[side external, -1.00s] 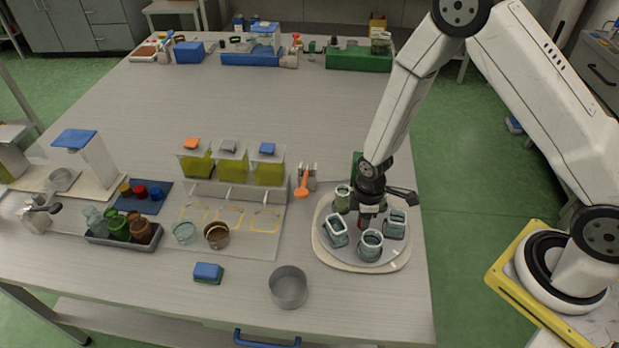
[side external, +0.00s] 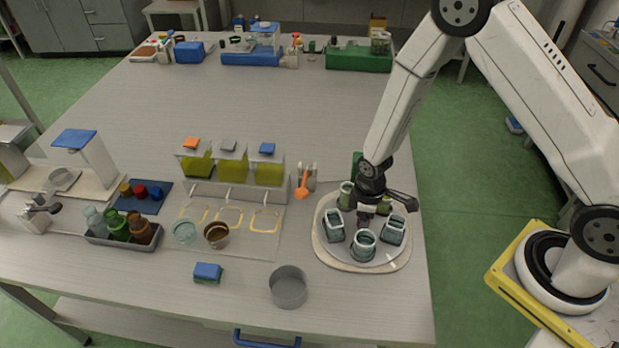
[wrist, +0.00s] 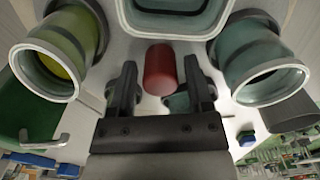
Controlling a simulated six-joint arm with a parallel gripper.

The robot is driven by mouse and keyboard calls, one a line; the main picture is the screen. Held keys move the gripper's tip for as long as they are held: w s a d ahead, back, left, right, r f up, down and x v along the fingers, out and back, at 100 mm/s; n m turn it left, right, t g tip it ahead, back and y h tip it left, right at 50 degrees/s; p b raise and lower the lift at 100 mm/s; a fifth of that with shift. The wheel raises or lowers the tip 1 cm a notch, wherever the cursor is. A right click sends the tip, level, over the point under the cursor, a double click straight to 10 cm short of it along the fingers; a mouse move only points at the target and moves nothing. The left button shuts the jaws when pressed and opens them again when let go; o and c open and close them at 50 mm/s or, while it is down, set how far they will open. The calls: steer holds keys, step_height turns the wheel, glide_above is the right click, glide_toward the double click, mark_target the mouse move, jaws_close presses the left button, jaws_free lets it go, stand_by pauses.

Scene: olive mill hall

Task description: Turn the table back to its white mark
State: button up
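The round turntable (side external: 345,257) stands on a pale base at the front right of the bench. It carries several upright jars with pale rims, among them a front jar (side external: 363,246), a left jar (side external: 333,227) and a right jar (side external: 394,231). A back-left jar (side external: 346,194) looks green. My gripper (side external: 367,205) points down among the jars. In the wrist view, a red upright peg (wrist: 160,70) lies between my gripper's fingertips (wrist: 160,62), with a narrow gap on each side. The fingers are apart.
A grey metal bowl (side external: 288,287) and a blue-green sponge (side external: 208,272) lie left of the turntable. A dispenser stand (side external: 233,190) and an orange-handled tool in a holder (side external: 304,183) stand behind. The middle of the bench is clear.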

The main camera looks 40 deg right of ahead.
steer(key=shift+r, duration=0.15)
steer(key=shift+r, duration=3.85)
